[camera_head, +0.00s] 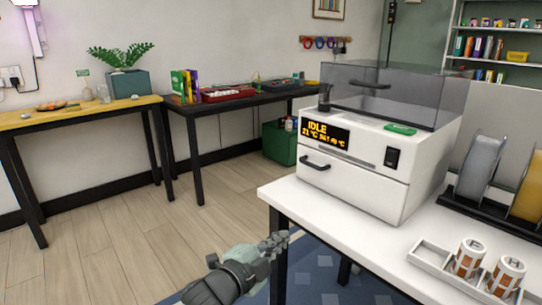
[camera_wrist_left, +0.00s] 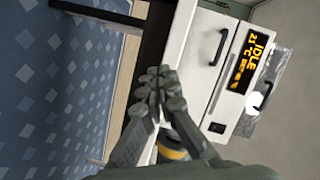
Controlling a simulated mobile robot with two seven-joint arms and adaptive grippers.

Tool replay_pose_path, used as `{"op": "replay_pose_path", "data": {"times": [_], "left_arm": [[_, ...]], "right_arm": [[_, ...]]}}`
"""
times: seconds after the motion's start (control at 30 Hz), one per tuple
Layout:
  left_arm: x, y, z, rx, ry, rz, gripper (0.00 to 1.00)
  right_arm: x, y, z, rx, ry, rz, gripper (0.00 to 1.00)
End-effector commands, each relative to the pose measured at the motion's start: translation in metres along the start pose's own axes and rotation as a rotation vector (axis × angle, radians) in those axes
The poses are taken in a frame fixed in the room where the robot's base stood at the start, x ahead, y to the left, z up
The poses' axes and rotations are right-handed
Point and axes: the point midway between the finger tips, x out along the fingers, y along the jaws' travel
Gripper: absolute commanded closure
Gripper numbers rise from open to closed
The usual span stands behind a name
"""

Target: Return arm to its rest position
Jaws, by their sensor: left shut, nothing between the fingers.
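My left gripper (camera_head: 274,243) is low in the head view, over the blue rug and close to the front left edge of the white table. Its fingers are together with nothing between them. The left wrist view shows the same closed fingers (camera_wrist_left: 157,88) in the middle, with the white machine beyond them to the right. My right gripper does not show in either view.
The white machine (camera_head: 364,200) with an IDLE display stands on the white table (camera_head: 330,210). A tray (camera_head: 430,256) with two cylinders and a rack of spools are at right. Black-legged tables stand behind. The wooden floor (camera_head: 120,240) at left is clear.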

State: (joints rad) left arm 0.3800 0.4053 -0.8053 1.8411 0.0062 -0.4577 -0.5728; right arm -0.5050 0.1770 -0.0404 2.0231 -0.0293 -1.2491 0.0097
Motion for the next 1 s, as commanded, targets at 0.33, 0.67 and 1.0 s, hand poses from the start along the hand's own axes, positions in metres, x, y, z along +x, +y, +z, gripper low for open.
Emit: {"op": "replay_pose_path", "data": {"times": [0.33, 0.67, 1.0], "left_arm": [[-0.144, 0.157, 0.167, -0.752, -0.677, 0.158, 1.00], [-0.321, 0.271, 0.226, -1.131, -1.209, 0.197, 1.00], [-0.371, 0.294, 0.230, -1.205, -1.350, 0.195, 1.00]], "right_arm": [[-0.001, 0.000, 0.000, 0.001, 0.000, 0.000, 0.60], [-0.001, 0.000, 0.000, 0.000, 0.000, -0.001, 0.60], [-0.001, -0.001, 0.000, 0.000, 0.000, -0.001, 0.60]]}}
